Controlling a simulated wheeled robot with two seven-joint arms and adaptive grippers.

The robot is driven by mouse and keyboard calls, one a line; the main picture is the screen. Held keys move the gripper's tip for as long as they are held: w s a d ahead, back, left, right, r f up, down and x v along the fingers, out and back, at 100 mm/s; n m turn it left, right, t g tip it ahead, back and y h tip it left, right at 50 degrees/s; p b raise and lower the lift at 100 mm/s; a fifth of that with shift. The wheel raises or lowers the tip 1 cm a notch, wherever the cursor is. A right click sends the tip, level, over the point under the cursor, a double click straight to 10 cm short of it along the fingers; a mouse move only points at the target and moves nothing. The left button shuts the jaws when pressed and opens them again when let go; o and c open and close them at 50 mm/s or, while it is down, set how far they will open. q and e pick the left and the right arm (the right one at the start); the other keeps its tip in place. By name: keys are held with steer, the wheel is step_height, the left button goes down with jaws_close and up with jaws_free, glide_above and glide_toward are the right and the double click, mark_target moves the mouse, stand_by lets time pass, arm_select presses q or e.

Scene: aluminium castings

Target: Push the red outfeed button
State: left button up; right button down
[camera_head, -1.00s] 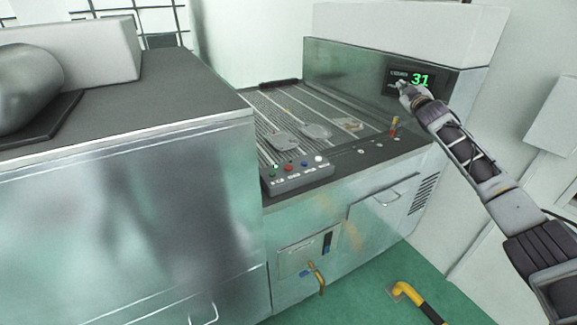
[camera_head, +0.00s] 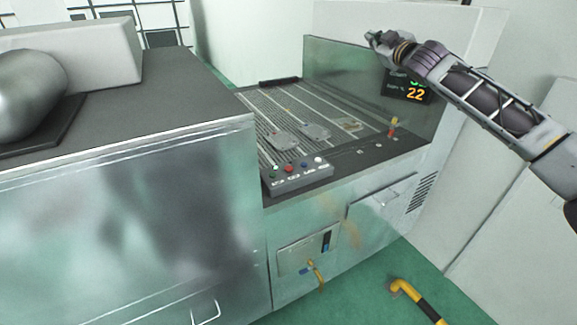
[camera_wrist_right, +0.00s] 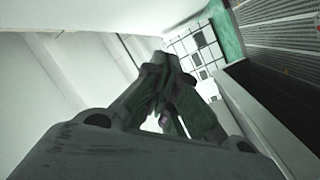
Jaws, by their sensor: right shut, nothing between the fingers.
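A white button is at the right end. My right gripper (camera_head: 372,38) is shut and empty, raised high above the back right of the bed, well apart from the box. Its closed fingers also show in the right wrist view (camera_wrist_right: 170,75); the red button cannot be made out there. My left gripper is not in view.
The slatted bed (camera_head: 300,115) carries several flat grey castings. A small red and yellow fitting (camera_head: 393,125) stands on its right edge. A display (camera_head: 410,90) reads 22 in orange, partly behind my right arm. A dark-topped cabinet (camera_head: 180,95) fills the left.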

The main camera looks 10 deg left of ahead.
steer(key=s+a+f+m+g, duration=0.3)
steer(key=s+a+f+m, duration=0.1)
steer(key=s+f, duration=0.3)
steer(key=s+a+f+m+g, duration=0.4)
steer(key=s+a+f, duration=0.1)
steer(key=f, duration=0.6)
steer(key=s+a+f+m+g, duration=0.3)
steer(key=s+a+f+m, duration=0.1)
steer(key=s+f, duration=0.4)
steer(key=shift+s+a+f+g+h, duration=0.2)
steer(key=shift+s+f+g+h, duration=0.15)
steer(key=shift+f, duration=0.5)
steer(key=shift+m, duration=0.5)
